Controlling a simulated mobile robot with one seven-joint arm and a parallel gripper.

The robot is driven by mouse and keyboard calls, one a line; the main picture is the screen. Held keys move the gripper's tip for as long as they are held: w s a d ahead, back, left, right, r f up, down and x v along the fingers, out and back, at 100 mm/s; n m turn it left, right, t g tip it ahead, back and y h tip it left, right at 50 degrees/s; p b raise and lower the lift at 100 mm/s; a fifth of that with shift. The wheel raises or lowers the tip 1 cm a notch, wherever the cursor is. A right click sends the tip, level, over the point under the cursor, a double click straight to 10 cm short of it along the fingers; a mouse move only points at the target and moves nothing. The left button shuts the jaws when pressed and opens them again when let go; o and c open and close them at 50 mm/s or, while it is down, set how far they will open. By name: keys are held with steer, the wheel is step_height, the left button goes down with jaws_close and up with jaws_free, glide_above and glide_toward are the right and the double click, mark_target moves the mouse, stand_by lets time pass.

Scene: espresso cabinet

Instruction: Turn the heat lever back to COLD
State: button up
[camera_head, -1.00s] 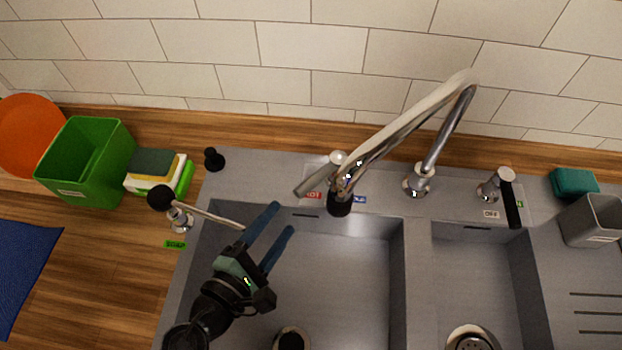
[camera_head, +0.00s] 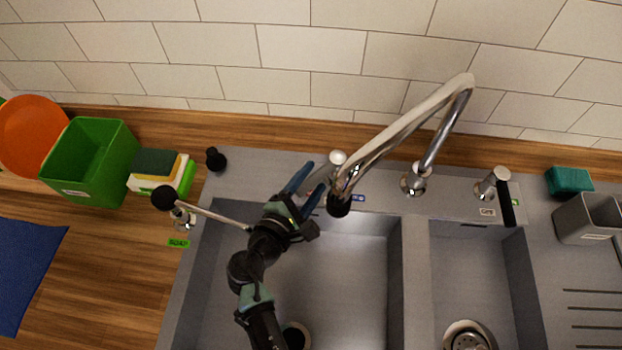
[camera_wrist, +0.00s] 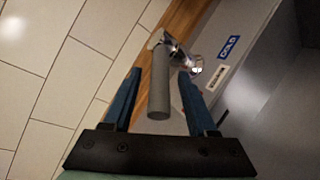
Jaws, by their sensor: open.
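The heat lever (camera_head: 322,180) is a grey bar on a small chrome post behind the left sink basin, left of the faucet spout end. It points left and forward. In the wrist view the lever (camera_wrist: 160,92) lies between the two blue fingers, its free end toward the camera. My gripper (camera_head: 311,183) is open around the lever, with gaps visible on both sides in the wrist view (camera_wrist: 159,76). The blue COLD label (camera_wrist: 229,47) is right of the lever. The red HOT label is hidden behind my gripper in the head view.
The chrome faucet (camera_head: 410,125) arches close to the right of my gripper. A black-knobbed soap lever (camera_head: 205,212) reaches in from the left. An OFF valve (camera_head: 492,185) is farther right. A green bin (camera_head: 90,160) and sponges (camera_head: 155,165) stand left. The tiled wall (camera_head: 310,45) is behind.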

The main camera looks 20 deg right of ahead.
jaws_close()
stand_by(1.4)
